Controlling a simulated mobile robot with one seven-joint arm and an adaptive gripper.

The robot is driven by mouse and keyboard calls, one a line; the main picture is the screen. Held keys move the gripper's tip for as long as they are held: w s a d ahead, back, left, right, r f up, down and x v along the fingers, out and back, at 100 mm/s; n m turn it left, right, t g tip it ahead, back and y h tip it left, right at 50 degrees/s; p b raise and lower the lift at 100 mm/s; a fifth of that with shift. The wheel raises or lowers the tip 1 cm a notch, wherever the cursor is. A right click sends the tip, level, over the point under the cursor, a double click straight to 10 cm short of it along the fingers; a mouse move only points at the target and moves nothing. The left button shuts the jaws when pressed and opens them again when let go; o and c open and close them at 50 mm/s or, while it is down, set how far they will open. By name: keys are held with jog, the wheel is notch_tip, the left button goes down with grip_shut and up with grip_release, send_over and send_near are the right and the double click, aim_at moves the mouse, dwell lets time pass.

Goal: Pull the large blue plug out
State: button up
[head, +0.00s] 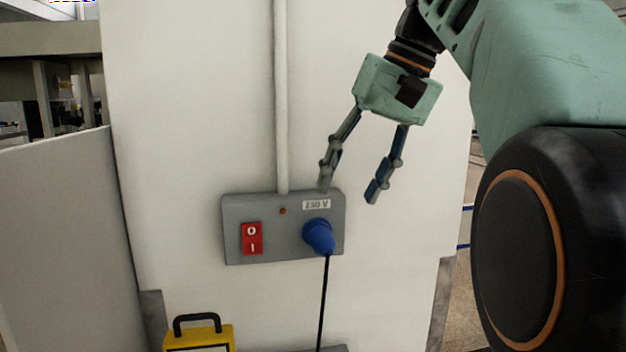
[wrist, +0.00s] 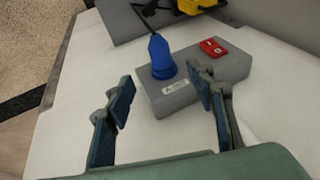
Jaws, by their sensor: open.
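The large blue plug (head: 319,236) sits in the grey socket box (head: 232,218) on the white wall panel, with a black cable hanging down from it. My gripper (head: 348,194) is open and empty, above and slightly right of the plug in the head view, its fingers pointing down. In the wrist view the plug (wrist: 161,58) stands on the box (wrist: 190,95), between and beyond the two open fingers (wrist: 166,90). The fingers do not appear to touch the plug. The plug's contact end is hidden in the socket.
A "230 V" label (head: 316,204) is above the plug. A vertical conduit (head: 281,100) runs up from the box. A yellow case (head: 199,336) with a black handle is below.

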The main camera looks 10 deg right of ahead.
aim_at(327, 233)
jog(key=b+x, duration=0.2)
jog(key=x, duration=0.8)
jog(key=shift+a+f, duration=0.1)
jog(key=shift+f, duration=0.2)
grip_shut()
